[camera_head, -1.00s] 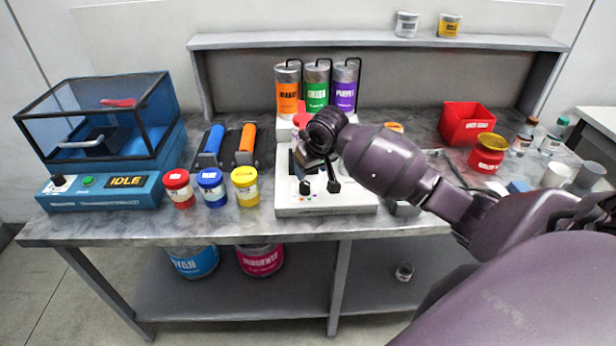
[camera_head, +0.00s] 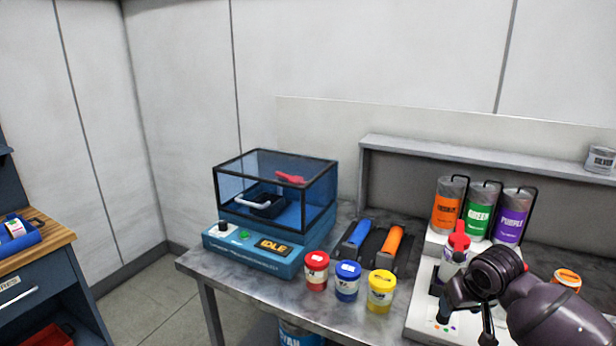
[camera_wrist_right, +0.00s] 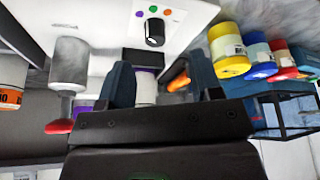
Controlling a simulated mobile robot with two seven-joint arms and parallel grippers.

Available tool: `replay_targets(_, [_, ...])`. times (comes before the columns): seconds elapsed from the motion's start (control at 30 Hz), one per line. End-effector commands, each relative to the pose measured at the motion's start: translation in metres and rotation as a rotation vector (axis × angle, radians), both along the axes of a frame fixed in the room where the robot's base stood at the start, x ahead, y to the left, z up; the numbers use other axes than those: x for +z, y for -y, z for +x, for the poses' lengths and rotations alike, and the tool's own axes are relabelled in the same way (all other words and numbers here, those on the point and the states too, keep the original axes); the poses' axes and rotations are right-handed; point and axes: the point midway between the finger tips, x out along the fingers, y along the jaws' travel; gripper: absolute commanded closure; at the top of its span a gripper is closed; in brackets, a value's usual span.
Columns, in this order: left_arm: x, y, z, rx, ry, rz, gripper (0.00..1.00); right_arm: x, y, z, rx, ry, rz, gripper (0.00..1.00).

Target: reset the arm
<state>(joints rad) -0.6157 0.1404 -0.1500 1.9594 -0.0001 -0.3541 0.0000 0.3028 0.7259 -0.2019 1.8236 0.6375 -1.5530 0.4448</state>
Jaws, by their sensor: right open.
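My right arm comes in at the lower right of the head view. Its gripper (camera_head: 487,325) is over the front of the white dispenser machine (camera_head: 421,312), partly hidden by my wrist and cut off by the frame's lower edge. In the right wrist view the blue fingers of my right gripper (camera_wrist_right: 162,82) stand apart. A dark block and a white cylinder on the machine show beyond the gap. I see nothing clearly gripped. My left gripper is in neither view.
Orange, green and purple canisters (camera_head: 479,211) stand behind my wrist. Red, blue and yellow jars (camera_head: 347,282) stand to its left. A blue box machine (camera_head: 262,250) reading IDLE is farther left. A wood-topped blue bench (camera_head: 30,254) is at the far left, across open floor.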

Motion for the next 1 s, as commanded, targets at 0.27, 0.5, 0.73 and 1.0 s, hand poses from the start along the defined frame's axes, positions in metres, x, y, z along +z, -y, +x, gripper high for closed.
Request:
replay_targets(0.27, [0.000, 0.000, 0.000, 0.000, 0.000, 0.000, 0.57, -0.070, -0.052, -0.096, 0.109, -0.033, 0.000, 0.41])
replay_targets(0.5, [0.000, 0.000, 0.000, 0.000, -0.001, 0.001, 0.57, -0.094, -0.082, -0.184, 0.138, -0.037, -0.003, 0.41])
replay_targets(0.73, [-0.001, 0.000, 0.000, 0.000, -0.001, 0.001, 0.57, -0.092, -0.092, -0.249, 0.110, -0.041, -0.027, 0.41])
replay_targets(1.0, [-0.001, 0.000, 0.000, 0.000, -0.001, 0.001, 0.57, -0.082, -0.092, -0.295, 0.066, -0.053, -0.057, 0.41])
